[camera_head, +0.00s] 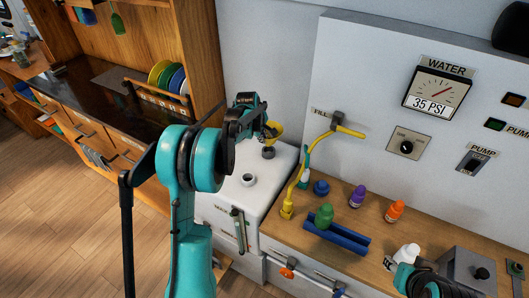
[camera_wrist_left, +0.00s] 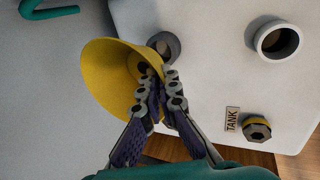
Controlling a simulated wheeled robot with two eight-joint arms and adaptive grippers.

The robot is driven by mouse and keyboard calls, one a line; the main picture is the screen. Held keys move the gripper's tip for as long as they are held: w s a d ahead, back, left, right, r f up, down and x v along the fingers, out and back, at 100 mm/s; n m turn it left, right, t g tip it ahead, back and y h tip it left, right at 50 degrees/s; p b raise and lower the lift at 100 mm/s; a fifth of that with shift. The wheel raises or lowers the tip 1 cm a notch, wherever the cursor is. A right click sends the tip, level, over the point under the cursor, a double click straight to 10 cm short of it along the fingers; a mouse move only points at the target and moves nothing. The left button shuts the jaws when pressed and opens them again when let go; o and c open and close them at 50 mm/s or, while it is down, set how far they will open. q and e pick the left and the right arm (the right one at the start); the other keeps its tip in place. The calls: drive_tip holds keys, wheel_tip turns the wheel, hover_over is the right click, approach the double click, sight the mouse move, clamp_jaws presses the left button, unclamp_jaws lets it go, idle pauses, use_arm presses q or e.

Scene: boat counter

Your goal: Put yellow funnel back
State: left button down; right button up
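The yellow funnel (camera_head: 275,130) is in my left gripper (camera_head: 264,128), above the back of the white tank (camera_head: 222,197). In the left wrist view, the fingers of my left gripper (camera_wrist_left: 162,88) are closed together on one side of the funnel (camera_wrist_left: 100,80), and its wide mouth is turned to the left. The tank top has two round openings: a larger one (camera_wrist_left: 277,39) and a smaller, darker one (camera_wrist_left: 163,46) close by the funnel.
A yellow hose (camera_head: 300,170) hangs from the fill outlet to the counter right of the tank. A green bottle (camera_head: 324,216) stands at a blue tray (camera_head: 337,237). Purple (camera_head: 357,196), orange (camera_head: 395,211) and white (camera_head: 405,254) bottles stand farther right. A wall rises behind.

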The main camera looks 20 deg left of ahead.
use_arm(q)
drive_tip(key=shift+f+b, duration=0.6)
drive_tip(key=shift+f, duration=1.85)
drive_tip(key=shift+f+b, duration=0.3)
drive_tip(key=shift+f, duration=0.15)
drive_tip(key=c, duration=1.7)
unclamp_jaws()
drive_tip(key=shift+r, duration=0.15)
